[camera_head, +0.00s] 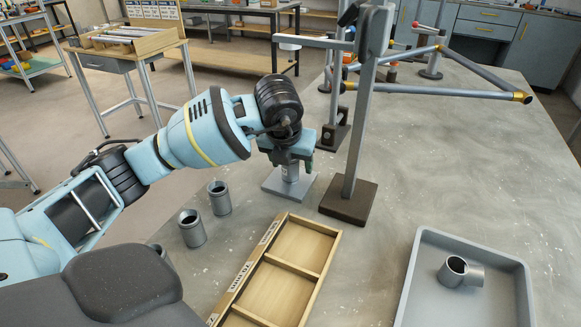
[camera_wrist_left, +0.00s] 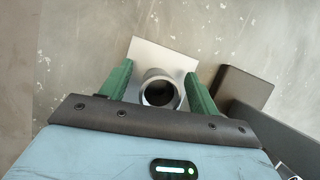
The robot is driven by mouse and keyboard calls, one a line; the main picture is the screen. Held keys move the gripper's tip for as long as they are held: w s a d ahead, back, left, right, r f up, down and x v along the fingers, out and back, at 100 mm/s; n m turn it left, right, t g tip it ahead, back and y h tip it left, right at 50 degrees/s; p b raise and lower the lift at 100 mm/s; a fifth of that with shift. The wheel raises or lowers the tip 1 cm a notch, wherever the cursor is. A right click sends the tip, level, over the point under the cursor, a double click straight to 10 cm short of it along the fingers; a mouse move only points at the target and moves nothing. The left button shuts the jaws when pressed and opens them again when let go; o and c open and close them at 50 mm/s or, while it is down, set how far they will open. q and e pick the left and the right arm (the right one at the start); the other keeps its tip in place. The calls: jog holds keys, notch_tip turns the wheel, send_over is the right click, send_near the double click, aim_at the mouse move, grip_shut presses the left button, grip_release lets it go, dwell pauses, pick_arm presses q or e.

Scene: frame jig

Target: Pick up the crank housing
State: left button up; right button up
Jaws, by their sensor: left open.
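My left gripper (camera_head: 291,164) points down over a short grey upright tube (camera_head: 291,173) on a square metal plate (camera_head: 272,184). In the left wrist view the open left gripper (camera_wrist_left: 160,76) has its green fingers on either side of the tube's round, dark-bored top (camera_wrist_left: 160,88). Whether they touch it I cannot tell. Another grey tubular piece with a side stub (camera_head: 460,270) lies in the grey tray (camera_head: 411,279) at the right. Which piece is the crank housing is not marked. My right gripper is not in view.
A dark post on a brown base (camera_head: 348,200) stands close right of the gripper. Two grey cylinders (camera_head: 192,228) (camera_head: 220,198) stand left, near a wooden compartment box (camera_head: 325,245). A tube frame (camera_head: 440,90) is held at the back. The table between box and tray is clear.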

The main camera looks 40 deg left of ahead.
pick_arm(q)
jog(key=c, duration=1.2)
jog(key=shift+r, duration=0.15)
jog(key=shift+r, duration=0.6)
notch_tip(320, 180, up, 2)
jog(key=shift+r, duration=0.2)
jog(key=s+d, duration=0.2)
jog(key=s, duration=0.3)
jog(key=s+d, duration=0.2)
jog(key=s, duration=0.4)
jog(key=s+d, duration=0.2)
jog(key=s, duration=0.4)
jog(key=shift+d+f, duration=0.15)
jog(key=shift+d, duration=0.1)
